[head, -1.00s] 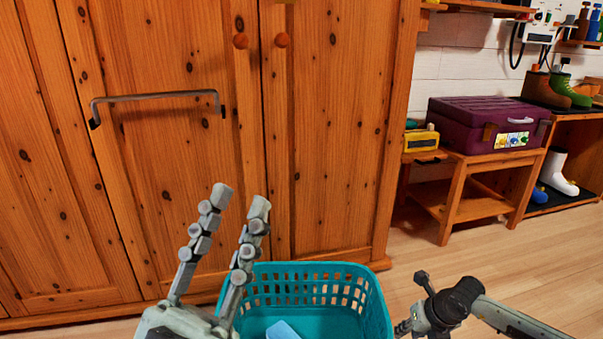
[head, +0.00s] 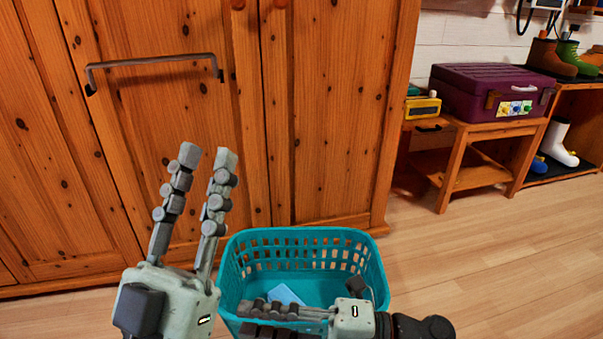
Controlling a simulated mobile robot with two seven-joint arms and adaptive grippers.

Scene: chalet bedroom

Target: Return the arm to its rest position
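My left gripper (head: 208,155) points up in front of the wooden wardrobe, left of the teal basket. Its two fingers stand apart with nothing between them. My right gripper (head: 246,319) lies across the near side of the basket, its fingers pointing left. Its two fingers show one above the other with a gap and hold nothing that I can see. It hides part of the basket's near rim.
The teal basket (head: 300,235) stands on the floor with a light blue item (head: 287,294) inside. The wardrobe (head: 330,120) with a metal handle (head: 150,63) rises behind. A low wooden bench (head: 462,160) holds a purple case (head: 490,90). The floor at right is clear.

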